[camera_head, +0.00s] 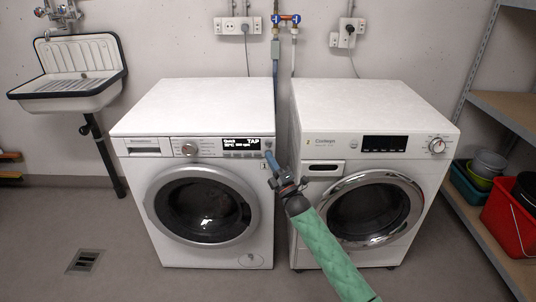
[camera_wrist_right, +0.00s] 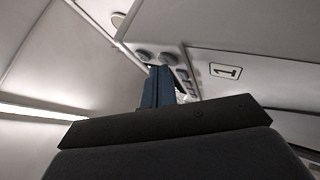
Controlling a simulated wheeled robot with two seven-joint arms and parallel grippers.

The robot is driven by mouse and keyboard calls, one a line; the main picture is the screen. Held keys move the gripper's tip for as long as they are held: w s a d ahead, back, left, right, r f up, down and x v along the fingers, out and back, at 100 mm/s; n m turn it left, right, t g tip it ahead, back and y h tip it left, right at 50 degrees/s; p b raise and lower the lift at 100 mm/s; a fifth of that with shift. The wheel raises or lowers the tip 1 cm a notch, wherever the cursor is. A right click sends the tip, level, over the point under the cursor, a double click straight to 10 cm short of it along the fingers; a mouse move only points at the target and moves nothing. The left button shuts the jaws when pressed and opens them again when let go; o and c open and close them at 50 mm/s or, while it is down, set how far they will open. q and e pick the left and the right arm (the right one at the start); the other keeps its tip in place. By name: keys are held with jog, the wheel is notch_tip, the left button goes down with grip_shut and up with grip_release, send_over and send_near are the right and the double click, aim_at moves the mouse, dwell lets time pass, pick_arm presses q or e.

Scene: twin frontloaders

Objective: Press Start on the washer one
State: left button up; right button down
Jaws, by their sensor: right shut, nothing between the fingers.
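The left machine (camera_head: 150,205) is a white front-loading washer with its round door (camera_head: 200,207) shut. Its panel has a silver knob (camera_head: 189,149) and a lit display (camera_head: 242,144) with "Quick" and "TAP" among its text. In the right wrist view a label "1" (camera_wrist_right: 226,71) and several round grey buttons (camera_wrist_right: 182,75) show on the machine. My right gripper (camera_head: 270,157) is shut and empty, its blue fingertips at the right end of the left machine's panel. In the wrist view its fingertips (camera_wrist_right: 158,70) overlap the buttons; I cannot tell if they touch. My left gripper is out of view.
A second white machine (camera_head: 375,105) with a dark display (camera_head: 385,143) stands close on the right, a narrow gap between them. A sink (camera_head: 75,85) is at the left. Shelves (camera_head: 505,105) with a red bin (camera_head: 505,222) are at the right. The floor in front is mostly clear.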

jog(key=shift+w, duration=0.15)
dwell(0.3)
jog(key=shift+s, duration=0.65)
